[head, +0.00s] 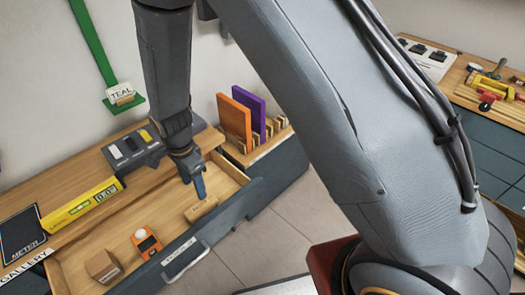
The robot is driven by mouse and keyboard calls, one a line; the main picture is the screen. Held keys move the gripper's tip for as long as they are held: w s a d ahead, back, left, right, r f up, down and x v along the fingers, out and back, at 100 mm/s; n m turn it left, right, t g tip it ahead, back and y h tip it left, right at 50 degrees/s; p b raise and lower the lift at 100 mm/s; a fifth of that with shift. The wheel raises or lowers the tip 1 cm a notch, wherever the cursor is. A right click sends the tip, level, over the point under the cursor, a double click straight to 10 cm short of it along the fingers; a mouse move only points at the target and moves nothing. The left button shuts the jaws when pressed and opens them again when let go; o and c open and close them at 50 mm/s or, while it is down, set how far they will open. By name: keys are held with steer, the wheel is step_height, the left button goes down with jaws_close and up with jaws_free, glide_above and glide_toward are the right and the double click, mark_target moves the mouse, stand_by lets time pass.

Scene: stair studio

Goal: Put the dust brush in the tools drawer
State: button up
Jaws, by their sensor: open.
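The drawer (75,270) stands pulled out under the wooden worktop. A small label sits on its front above a pale handle (186,260); I cannot read it. A light wooden piece (201,209), which looks like the dust brush, lies in the right part of the drawer. My gripper (199,188) is over that part of the drawer, pointing down just above the wooden piece. A narrow blue part shows at its tip. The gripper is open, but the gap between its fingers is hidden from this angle. I cannot tell whether it touches the piece.
An orange device with a white dome (146,242) and a cardboard box (103,266) lie in the drawer. A yellow level (82,203) and a grey switch box (133,148) are on the worktop. Orange (234,122) and purple panels stand in a rack behind. My arm covers the middle.

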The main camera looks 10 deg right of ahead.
steer(key=d+r+n+t, duration=0.1)
steer(key=d+r+n, duration=0.5)
steer(key=d+r, duration=0.8)
steer(key=s+d+r+n, duration=0.2)
steer(key=s+d, duration=0.2)
steer(key=d, duration=0.2)
steer(key=s+d+r+n, duration=0.2)
steer(key=s+d+n, duration=0.1)
steer(key=d, duration=0.4)
steer(key=shift+s+d+r+n+t, duration=0.25)
steer(key=shift+s+n+t, duration=0.05)
steer(key=shift+s, duration=0.55)
steer(key=shift+f, duration=0.1)
